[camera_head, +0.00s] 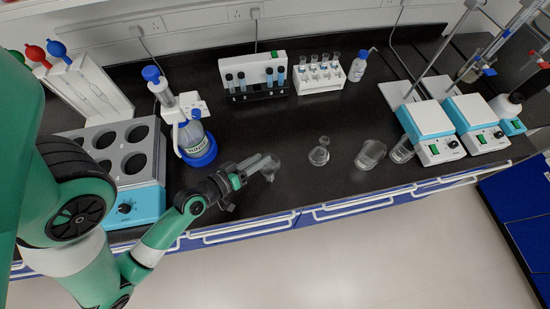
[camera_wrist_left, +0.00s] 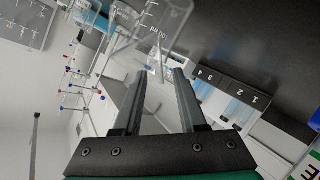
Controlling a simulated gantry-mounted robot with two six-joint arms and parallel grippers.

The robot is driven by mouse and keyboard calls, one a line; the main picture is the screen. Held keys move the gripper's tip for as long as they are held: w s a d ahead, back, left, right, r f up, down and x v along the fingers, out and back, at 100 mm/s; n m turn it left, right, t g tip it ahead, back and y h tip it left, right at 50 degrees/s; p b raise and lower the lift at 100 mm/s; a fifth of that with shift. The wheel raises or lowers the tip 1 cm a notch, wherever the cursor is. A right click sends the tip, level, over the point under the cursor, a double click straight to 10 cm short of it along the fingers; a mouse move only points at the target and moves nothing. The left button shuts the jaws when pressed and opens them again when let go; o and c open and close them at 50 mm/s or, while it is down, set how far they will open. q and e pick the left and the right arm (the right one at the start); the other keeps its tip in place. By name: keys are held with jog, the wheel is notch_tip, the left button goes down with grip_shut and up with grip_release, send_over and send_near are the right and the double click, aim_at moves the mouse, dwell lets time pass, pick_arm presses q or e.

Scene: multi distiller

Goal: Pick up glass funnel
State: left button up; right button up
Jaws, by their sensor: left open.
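My left gripper (camera_head: 262,164) is open above the front part of the black bench. A clear glass piece that looks like the funnel (camera_head: 269,173) shows at its fingertips, partly covered by the fingers. In the left wrist view the two dark fingers of my left gripper (camera_wrist_left: 160,73) stand apart. Faint clear glass shows between and beyond them. I cannot tell whether the fingers touch it. A graduated glass vessel (camera_wrist_left: 158,25) shows past the fingertips. My right gripper is not in view.
A conical flask (camera_head: 319,152) and a beaker (camera_head: 370,154) stand to the right, with another beaker (camera_head: 402,150) beside it. A tube rack (camera_head: 320,74) is at the back. The bench's front edge is close.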

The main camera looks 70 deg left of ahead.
pick_arm(q)
jog(key=shift+s, duration=0.2)
jog(key=shift+c, duration=0.7)
grip_shut()
notch_tip(320, 180, up, 9)
jog(key=p, duration=0.5)
jog(key=shift+r, duration=0.5)
